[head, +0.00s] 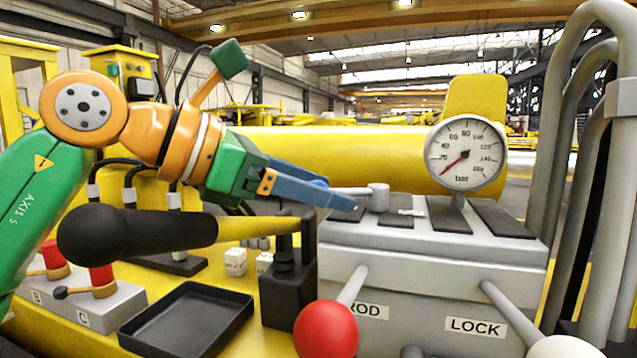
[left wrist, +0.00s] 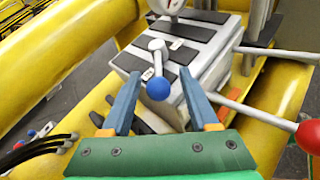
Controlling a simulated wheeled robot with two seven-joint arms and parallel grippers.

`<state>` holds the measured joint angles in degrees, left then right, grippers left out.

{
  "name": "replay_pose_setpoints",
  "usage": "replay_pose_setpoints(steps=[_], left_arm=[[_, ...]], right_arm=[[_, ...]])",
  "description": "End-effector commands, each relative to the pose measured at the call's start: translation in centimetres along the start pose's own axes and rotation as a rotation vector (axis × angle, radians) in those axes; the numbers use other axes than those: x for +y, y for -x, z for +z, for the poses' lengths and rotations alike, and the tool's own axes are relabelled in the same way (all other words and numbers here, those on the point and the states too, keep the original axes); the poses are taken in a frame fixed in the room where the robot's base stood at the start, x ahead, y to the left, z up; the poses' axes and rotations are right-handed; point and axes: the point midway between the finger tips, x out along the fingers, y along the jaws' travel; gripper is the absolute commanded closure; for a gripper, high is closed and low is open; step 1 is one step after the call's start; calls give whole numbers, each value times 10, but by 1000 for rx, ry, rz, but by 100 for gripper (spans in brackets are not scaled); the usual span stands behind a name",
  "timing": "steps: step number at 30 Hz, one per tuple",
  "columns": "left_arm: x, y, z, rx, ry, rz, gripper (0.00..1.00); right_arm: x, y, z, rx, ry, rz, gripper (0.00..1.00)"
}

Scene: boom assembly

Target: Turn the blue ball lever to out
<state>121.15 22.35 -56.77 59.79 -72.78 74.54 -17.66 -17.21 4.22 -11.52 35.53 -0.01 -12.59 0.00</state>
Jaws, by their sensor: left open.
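The blue ball (left wrist: 158,88) of the lever shows in the left wrist view, between the two blue fingers of my left gripper (left wrist: 167,98). There is a gap on each side of it. The lever's grey arm and pivot (left wrist: 156,46) lie beyond the ball, on top of the grey valve block. In the head view the grey pivot (head: 378,195) shows, with its arm pointing left towards my left gripper (head: 335,198). There the fingers largely hide the ball. My left gripper is open and holds nothing. No "out" marking is readable. My right gripper is not in view.
A red ball lever (head: 326,330) and a white ball lever (head: 566,347) stick out of the block's front, near labels ROD and LOCK. A black-gripped handle (head: 135,232) lies below my left arm. A gauge (head: 466,154) stands behind. A black tray (head: 187,320) is at front left.

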Motion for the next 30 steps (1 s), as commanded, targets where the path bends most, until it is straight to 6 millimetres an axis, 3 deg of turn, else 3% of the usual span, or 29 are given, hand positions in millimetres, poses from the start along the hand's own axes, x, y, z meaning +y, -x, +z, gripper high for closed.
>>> replay_pose_setpoints(steps=[2, 8, 30], left_arm=[[0, 0, 0, -1, 0, 0, 45], [0, 1, 0, -1, 0, 0, 99], [0, 0, -1, 2, 0, -1, 100]], right_arm=[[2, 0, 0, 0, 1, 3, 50], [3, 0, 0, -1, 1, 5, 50], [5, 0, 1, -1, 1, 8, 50]])
